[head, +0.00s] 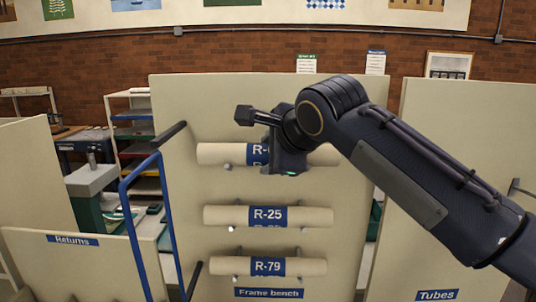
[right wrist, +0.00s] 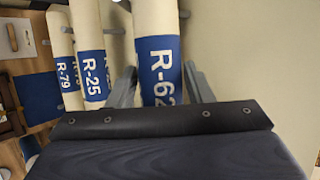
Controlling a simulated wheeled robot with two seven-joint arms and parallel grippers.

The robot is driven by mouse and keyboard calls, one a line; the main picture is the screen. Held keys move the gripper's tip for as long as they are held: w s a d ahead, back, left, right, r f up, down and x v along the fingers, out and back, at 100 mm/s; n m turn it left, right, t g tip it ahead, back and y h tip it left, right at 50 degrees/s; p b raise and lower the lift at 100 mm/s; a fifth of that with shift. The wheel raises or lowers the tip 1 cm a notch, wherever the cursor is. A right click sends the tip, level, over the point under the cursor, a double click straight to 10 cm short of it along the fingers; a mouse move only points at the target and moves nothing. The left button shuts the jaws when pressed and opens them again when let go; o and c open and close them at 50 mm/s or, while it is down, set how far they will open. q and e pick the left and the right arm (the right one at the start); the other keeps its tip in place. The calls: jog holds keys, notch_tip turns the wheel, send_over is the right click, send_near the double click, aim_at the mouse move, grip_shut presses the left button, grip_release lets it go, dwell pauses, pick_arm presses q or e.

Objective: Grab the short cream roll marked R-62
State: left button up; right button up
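The cream roll marked R-62 (head: 218,154) lies level on the top pegs of the upright panel, its blue label partly covered by my right gripper (head: 288,160) in the head view. In the right wrist view the R-62 roll (right wrist: 158,60) runs between the two grey fingers, with its label facing the camera. The fingers are spread, one on each side of the roll, and a gap shows at least on the right side. Whether the fingertips reach past the roll is hard to tell. My left gripper is not in view.
Roll R-25 (head: 220,215) and roll R-79 (head: 225,266) lie on pegs below. The panel (head: 185,110) stands close behind the rolls. A blue rail (head: 128,220) rises at the left. A Returns panel (head: 40,262) and a Tubes panel (head: 450,150) flank it.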

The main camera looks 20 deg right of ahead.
jog(key=c, duration=0.6)
jog(key=shift+r, duration=0.1)
